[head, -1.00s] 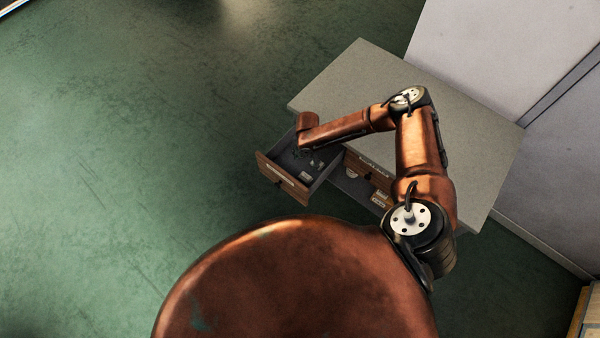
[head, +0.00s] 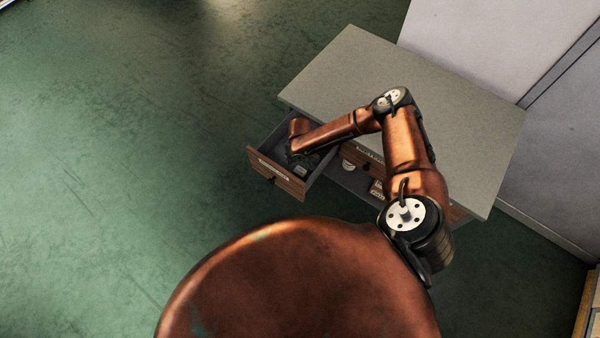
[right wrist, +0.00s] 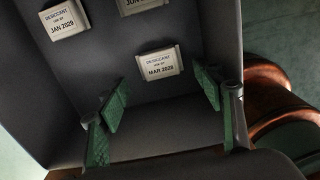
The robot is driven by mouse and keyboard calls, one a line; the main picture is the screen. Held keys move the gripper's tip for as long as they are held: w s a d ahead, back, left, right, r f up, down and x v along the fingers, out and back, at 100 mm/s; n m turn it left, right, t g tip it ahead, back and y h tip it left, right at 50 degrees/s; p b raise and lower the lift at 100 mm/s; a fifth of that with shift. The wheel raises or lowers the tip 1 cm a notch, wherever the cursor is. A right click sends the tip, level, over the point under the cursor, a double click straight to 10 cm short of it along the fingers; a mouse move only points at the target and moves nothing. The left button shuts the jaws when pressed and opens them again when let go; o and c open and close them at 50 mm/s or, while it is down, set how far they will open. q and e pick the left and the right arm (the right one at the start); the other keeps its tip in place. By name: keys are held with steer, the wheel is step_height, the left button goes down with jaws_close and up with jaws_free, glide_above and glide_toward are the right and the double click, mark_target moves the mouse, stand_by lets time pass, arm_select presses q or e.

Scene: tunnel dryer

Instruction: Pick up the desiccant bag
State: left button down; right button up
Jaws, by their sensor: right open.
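The right wrist view shows three pale desiccant bags on the dark drawer floor. One labelled MAR 2028 (right wrist: 160,64) lies just beyond and between my fingertips. One labelled JAN 2029 (right wrist: 64,19) lies at the upper left. A third (right wrist: 145,4), its label starting JUN, is cut off by the top edge. My right gripper (right wrist: 162,94) is open and empty, its green pads to either side of the MAR 2028 bag's near edge. In the head view my right arm reaches over the open drawer (head: 276,172), and the wrist hides part of its inside. My left gripper is not in view.
The drawer's walls rise around the bags. It sticks out from a grey-topped desk (head: 440,110). Beside it, a lower open space holds a round white item (head: 348,165) and small boxes (head: 377,188). Pale cabinets stand behind. Green floor is clear at left.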

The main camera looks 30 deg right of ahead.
mark_target(300, 171)
step_height(300, 171, down, 5)
steer(key=shift+d+r, duration=0.1)
steer(key=shift+r, duration=0.05)
steer(key=shift+c, duration=0.7)
steer(key=c, duration=1.1)
